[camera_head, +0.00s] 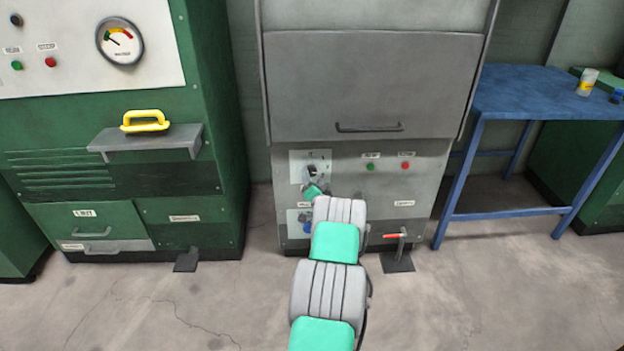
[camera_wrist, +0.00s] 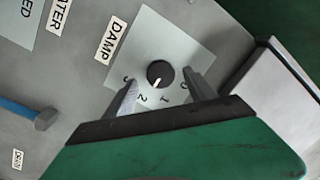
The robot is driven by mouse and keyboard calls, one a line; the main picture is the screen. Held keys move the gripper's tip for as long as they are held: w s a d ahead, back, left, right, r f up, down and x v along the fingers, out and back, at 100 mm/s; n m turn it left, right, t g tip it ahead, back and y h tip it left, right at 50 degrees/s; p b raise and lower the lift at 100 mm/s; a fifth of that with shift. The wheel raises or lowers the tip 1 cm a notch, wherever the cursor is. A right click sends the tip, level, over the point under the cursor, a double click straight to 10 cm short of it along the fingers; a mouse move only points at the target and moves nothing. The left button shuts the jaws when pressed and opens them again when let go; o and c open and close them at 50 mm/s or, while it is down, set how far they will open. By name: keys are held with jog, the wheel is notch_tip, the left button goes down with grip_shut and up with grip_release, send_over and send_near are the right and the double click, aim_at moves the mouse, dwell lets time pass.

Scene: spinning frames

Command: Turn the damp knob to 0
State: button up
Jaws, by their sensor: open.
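The damp knob (camera_wrist: 160,73) is a round black knob with a white pointer line. It sits on a light square plate (camera_wrist: 148,38) labelled DAMP, with numbers around it. In the wrist view the pointer aims between the marks 1 and 2. My gripper (camera_wrist: 160,78) is open, with one finger on each side of the knob in the picture. I cannot tell how far the fingertips are from the panel, and I see no contact. In the head view the knob (camera_head: 312,170) shows small on the grey machine's front, just above the end of my arm.
Green (camera_head: 370,166) and red (camera_head: 405,166) buttons sit right of the knob. A blue handle (camera_wrist: 30,115) with a grey end shows on the panel. A red-handled lever (camera_head: 396,236) stands lower right. A blue table (camera_head: 525,95) stands right, a green machine (camera_head: 225,110) left.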

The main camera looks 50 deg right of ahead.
aim_at(311, 170)
jog(key=shift+x, duration=1.25)
jog(key=c, duration=1.4)
